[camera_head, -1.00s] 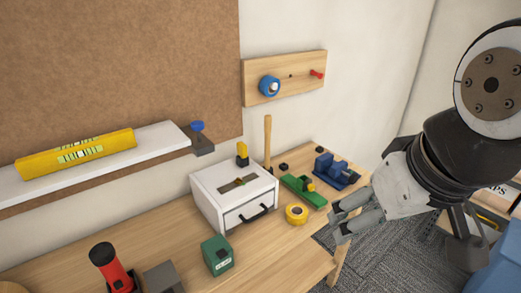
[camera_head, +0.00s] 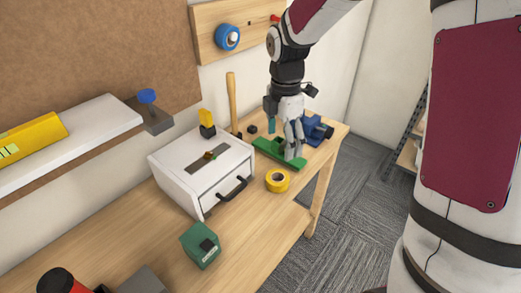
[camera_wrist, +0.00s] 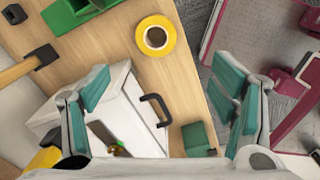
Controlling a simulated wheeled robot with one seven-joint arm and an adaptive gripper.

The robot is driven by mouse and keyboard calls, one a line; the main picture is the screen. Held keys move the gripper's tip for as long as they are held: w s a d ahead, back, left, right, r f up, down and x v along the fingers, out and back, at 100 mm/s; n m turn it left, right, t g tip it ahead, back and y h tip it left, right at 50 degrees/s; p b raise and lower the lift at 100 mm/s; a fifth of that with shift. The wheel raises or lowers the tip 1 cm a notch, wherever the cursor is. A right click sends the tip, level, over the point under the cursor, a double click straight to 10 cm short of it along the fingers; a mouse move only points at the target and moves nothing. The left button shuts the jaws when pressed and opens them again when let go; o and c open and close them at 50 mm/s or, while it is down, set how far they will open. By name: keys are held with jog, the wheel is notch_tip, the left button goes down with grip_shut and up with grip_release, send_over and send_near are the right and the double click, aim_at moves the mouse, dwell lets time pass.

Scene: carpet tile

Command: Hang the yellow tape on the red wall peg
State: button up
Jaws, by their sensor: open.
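The yellow tape (camera_head: 277,181) lies flat on the wooden bench, near its front edge, in front of the green tool and right of the white drawer box. It also shows in the wrist view (camera_wrist: 156,36), beyond my fingertips and near the bench edge. The red wall peg (camera_head: 275,18) is on the wooden wall board (camera_head: 212,30), mostly hidden behind my arm. My gripper (camera_head: 291,146) points down above the bench, behind the tape in the head view. In the wrist view my gripper (camera_wrist: 165,95) is open, with its teal fingers wide apart and nothing between them.
A blue tape roll (camera_head: 227,37) hangs on the same board. The white drawer box (camera_head: 200,170), green tool (camera_head: 270,152), blue vise (camera_head: 314,130), upright mallet (camera_head: 232,100) and green box (camera_head: 200,245) stand on the bench. A shelf (camera_head: 85,140) juts out at left.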

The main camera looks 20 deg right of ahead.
jog(key=w+f, duration=0.1)
jog(key=f, duration=0.1)
jog(key=n, duration=0.1)
send_over(278, 177)
jog(key=s, duration=0.1)
jog(key=f, duration=0.8)
jog(key=shift+s+a+f, duration=0.1)
jog(key=shift+s+a, duration=0.1)
jog(key=shift+a, duration=0.2)
jog(key=shift+s+f, duration=0.2)
jog(key=shift+f, duration=2.45)
jog(key=c, duration=1.3)
